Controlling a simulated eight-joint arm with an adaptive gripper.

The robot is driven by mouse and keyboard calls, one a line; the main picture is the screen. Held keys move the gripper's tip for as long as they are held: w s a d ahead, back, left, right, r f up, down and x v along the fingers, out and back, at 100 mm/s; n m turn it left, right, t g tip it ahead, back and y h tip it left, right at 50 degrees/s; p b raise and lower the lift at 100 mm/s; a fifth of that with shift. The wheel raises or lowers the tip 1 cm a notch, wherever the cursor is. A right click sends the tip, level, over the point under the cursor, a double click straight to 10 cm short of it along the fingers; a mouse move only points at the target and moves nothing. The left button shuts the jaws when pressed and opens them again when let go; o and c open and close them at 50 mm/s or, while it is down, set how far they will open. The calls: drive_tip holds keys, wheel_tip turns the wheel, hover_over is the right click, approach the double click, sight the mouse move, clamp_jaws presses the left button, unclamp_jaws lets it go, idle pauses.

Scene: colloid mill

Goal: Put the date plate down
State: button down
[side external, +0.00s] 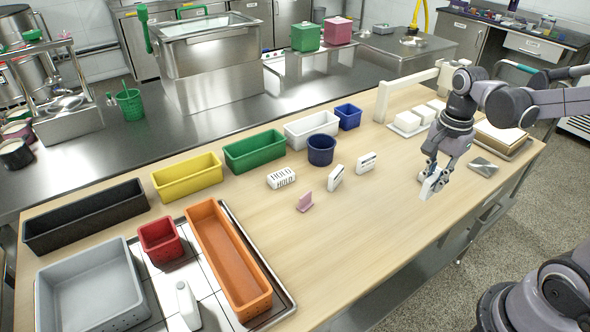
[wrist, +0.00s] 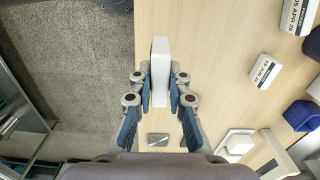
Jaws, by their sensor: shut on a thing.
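My gripper (side external: 432,185) is shut on a white date plate (side external: 437,182), over the right part of the wooden table near its front edge. In the wrist view the plate (wrist: 160,75) stands edge-on between the two blue-padded fingers. Its label is not readable, and I cannot tell whether its lower edge touches the table.
A white HOLD block (side external: 281,178), a pink piece (side external: 305,202) and a dark blue pot (side external: 321,150) stand left. Coloured bins, including a green one (side external: 255,151), line the back. A metal plate (side external: 482,166) lies right of my gripper. The table's front middle is clear.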

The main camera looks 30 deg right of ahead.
drive_tip(key=w+d, duration=0.7)
drive_tip(key=d, duration=0.5)
drive_tip(key=w+d, duration=0.7)
drive_tip(key=d, duration=0.5)
drive_tip(key=shift+m, duration=0.3)
drive_tip(key=w+a+f, duration=0.1)
drive_tip(key=w+f, duration=0.1)
drive_tip(key=w, duration=0.1)
drive_tip(key=w+a+f, duration=0.2)
drive_tip(key=w, duration=0.1)
drive_tip(key=w+a+f, duration=0.2)
drive_tip(key=w+f, duration=0.1)
drive_tip(key=shift+w+a+f, duration=0.1)
drive_tip(key=shift+w+a, duration=0.1)
drive_tip(key=shift+w, duration=0.2)
drive_tip(key=shift+f, duration=2.05)
drive_tip(key=shift+f, duration=0.1)
drive_tip(key=c, duration=1.3)
unclamp_jaws()
